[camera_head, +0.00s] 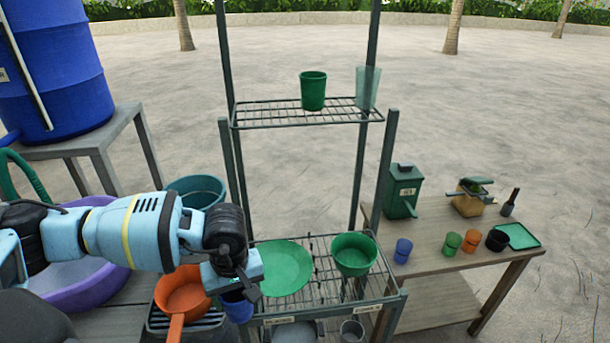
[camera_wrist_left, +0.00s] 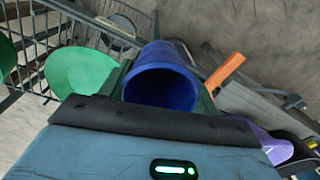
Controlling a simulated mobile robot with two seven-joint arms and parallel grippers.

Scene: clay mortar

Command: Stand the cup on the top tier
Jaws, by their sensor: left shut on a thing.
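A dark blue cup (camera_head: 238,309) is held by my left gripper (camera_head: 235,288), low at the rack's left front, beside the lower shelf. In the left wrist view the cup (camera_wrist_left: 160,78) sits between the fingers with its open mouth facing the camera. The rack's top tier (camera_head: 262,122) is a dark wire shelf, well above the gripper. A green cup (camera_head: 313,92) and a clear greenish glass (camera_head: 367,88) stand on it at the middle and right; its left part is bare. My right gripper is not in view.
The lower wire shelf (camera_head: 325,296) holds a green plate (camera_head: 285,268) and a green bowl (camera_head: 354,256). An orange pan (camera_head: 182,292) lies left of the gripper, near a purple basin (camera_head: 75,283). A wooden table (camera_head: 430,264) with several small cups stands right. Rack posts flank the shelves.

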